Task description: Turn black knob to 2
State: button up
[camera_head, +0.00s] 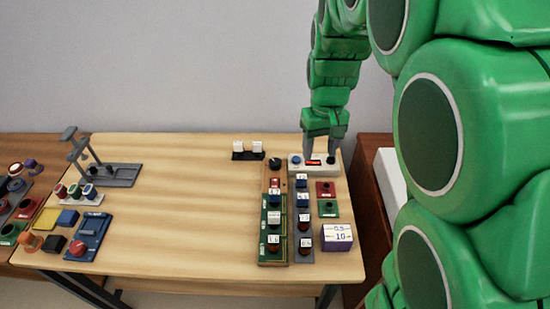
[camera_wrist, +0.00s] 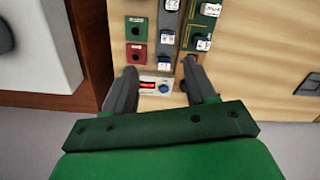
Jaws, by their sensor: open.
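A pale control box (camera_head: 301,168) stands at the back right of the table, with a blue button (camera_head: 296,160) on its left, a red display (camera_head: 313,162) in the middle and a dark knob (camera_head: 331,160) on its right. Another black knob (camera_head: 275,162) sits on a wooden-coloured block just left of the box. No dial numbers are readable. My gripper (camera_head: 321,156) is open, pointing down over the pale box, with nothing between its fingers. In the wrist view, the red display (camera_wrist: 148,87) and blue button (camera_wrist: 163,88) show between the fingers; the box's dark knob is not visible there.
Rows of switches and buttons on a green panel (camera_head: 262,255) and a grey panel (camera_head: 303,257) stand in front of the box. Red and green button boxes (camera_head: 327,190) and a numbered block (camera_head: 337,237) are at right. A black-based white switch (camera_head: 248,152) is behind left. The table's middle (camera_head: 180,215) is clear.

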jog(key=w+a+f+n, duration=0.2)
jog(key=w+a+f, duration=0.25)
jog(key=w, duration=0.45)
jog(key=n, duration=0.2)
send_over(275, 162)
jog(key=shift+t, duration=0.3)
notch_tip(275, 162, down, 10)
jog(key=shift+r, duration=0.1)
jog(key=shift+f, duration=4)
jog(key=c, duration=0.8)
